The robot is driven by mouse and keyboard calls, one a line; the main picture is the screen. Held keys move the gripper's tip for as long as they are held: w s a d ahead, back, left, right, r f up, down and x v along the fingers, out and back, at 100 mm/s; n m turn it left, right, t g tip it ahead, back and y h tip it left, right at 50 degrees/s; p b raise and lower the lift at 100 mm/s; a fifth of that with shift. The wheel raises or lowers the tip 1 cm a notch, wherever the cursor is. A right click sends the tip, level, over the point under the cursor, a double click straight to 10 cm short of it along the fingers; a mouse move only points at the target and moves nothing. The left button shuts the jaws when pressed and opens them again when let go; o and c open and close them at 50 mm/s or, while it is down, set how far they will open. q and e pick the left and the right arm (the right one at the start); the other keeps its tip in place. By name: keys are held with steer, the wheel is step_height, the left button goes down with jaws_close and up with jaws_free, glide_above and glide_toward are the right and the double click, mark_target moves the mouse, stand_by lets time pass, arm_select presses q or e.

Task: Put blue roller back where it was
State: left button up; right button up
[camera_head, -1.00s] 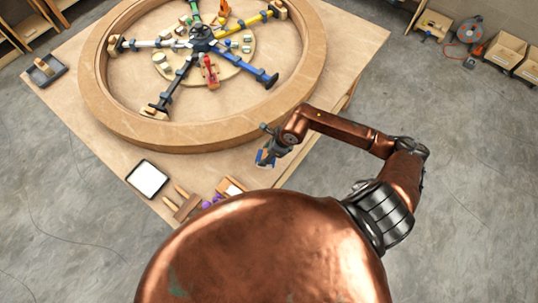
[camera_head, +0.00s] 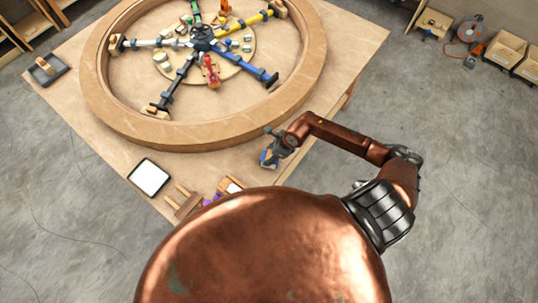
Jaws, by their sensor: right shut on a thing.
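The blue roller (camera_head: 268,159) is small and partly hidden by my right gripper. My right gripper (camera_head: 271,152) is shut on it, at the near right part of the table, just outside the large wooden ring. I cannot tell whether the roller touches the table top. My right arm reaches in from the right. My left gripper is not in view.
The large wooden ring (camera_head: 190,138) with colored spokes fills most of the table (camera_head: 345,50). A white tray (camera_head: 149,177) lies near the front edge. Wooden-handled tools (camera_head: 183,200) and purple items (camera_head: 212,199) lie next to my body. A dark tray (camera_head: 47,70) is at the far left corner.

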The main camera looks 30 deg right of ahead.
steer(key=shift+s+f+b, duration=0.25)
steer(key=shift+f+b, duration=0.15)
steer(key=shift+f, duration=0.25)
steer(key=c, duration=0.3)
steer(key=o, duration=1.5)
steer(key=shift+w, duration=0.2)
steer(key=shift+r, duration=0.15)
steer(key=shift+r+p, duration=0.55)
steer(key=shift+p, duration=0.1)
steer(key=shift+b+v, duration=1.05)
steer(key=shift+v, duration=4.95)
